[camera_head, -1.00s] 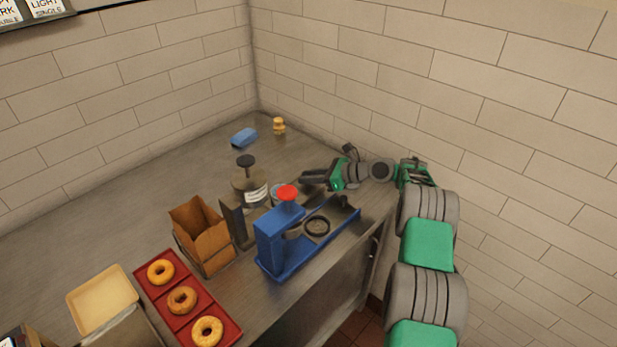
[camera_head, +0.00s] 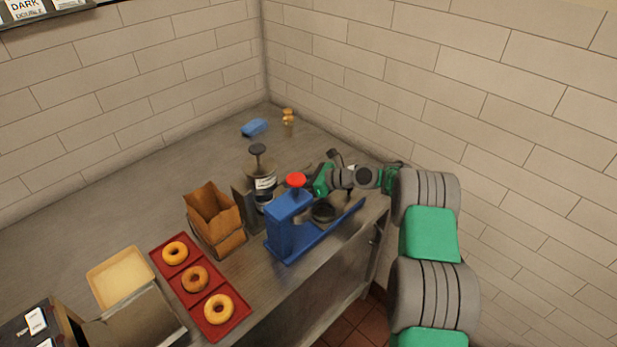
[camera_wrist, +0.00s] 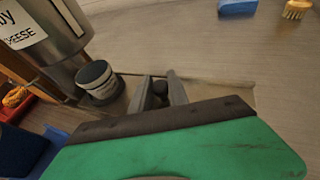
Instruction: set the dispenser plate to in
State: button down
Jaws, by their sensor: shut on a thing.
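The dispenser (camera_head: 262,180), a metal cylinder with a white label and a black top knob, stands behind the blue press; it also shows at the left of the wrist view (camera_wrist: 62,50). A flat, thin panel, seemingly the dispenser plate (camera_wrist: 225,88), lies under my gripper in the wrist view. My gripper (camera_wrist: 160,92) is shut on a small dark round knob (camera_wrist: 160,87), with one finger on each side. Whether the knob joins the panel is hard to see. In the head view my gripper (camera_head: 312,184) is right of the dispenser, its fingertips partly hidden behind the press.
The blue press (camera_head: 285,238) with a red knob (camera_head: 295,180) stands close in front of my gripper. A paper bag (camera_head: 213,215) and red bagel tray (camera_head: 183,272) are farther left. The back counter is mostly clear.

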jog(key=shift+s+a, duration=0.15)
jog(key=c, duration=1.3)
grip_release()
jog(key=shift+s+a, duration=0.15)
jog(key=shift+a, duration=0.05)
jog(key=shift+d, duration=0.1)
jog(key=b+v, duration=0.1)
jog(key=v, duration=0.6)
jog(key=shift+b, duration=0.35)
jog(key=shift+s+d+r, duration=0.15)
jog(key=shift+s+d, duration=0.05)
jog(key=shift+d, duration=0.05)
